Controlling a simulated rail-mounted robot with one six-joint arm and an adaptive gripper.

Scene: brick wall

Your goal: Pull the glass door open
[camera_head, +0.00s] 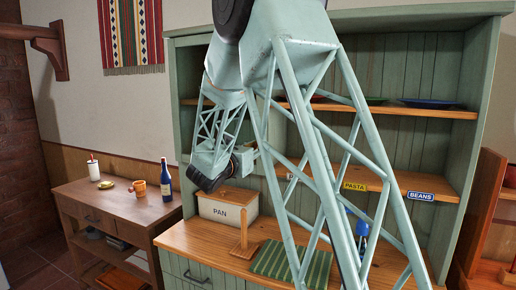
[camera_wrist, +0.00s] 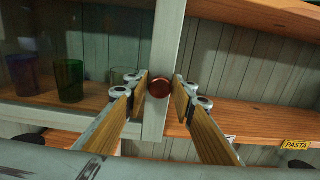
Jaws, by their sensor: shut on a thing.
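The glass door shows in the wrist view, with its pale green upright frame (camera_wrist: 167,40) in the middle and its glass pane to the left. A round copper-red knob (camera_wrist: 159,83) is on the frame. My gripper (camera_wrist: 160,90) has its two wood-faced fingers on either side of the knob and is shut on it. I cannot tell whether the door stands slightly ajar. In the head view the arm hides most of the door, and the fingers are not clear.
A green cup (camera_wrist: 69,82) stands behind the glass. The green cabinet's open shelves (camera_head: 400,180) hold plates and signs. Below are a box marked PAN (camera_head: 222,212) and a striped cloth (camera_head: 285,262). A side table (camera_head: 120,208) with a wine bottle (camera_head: 165,181) stands left.

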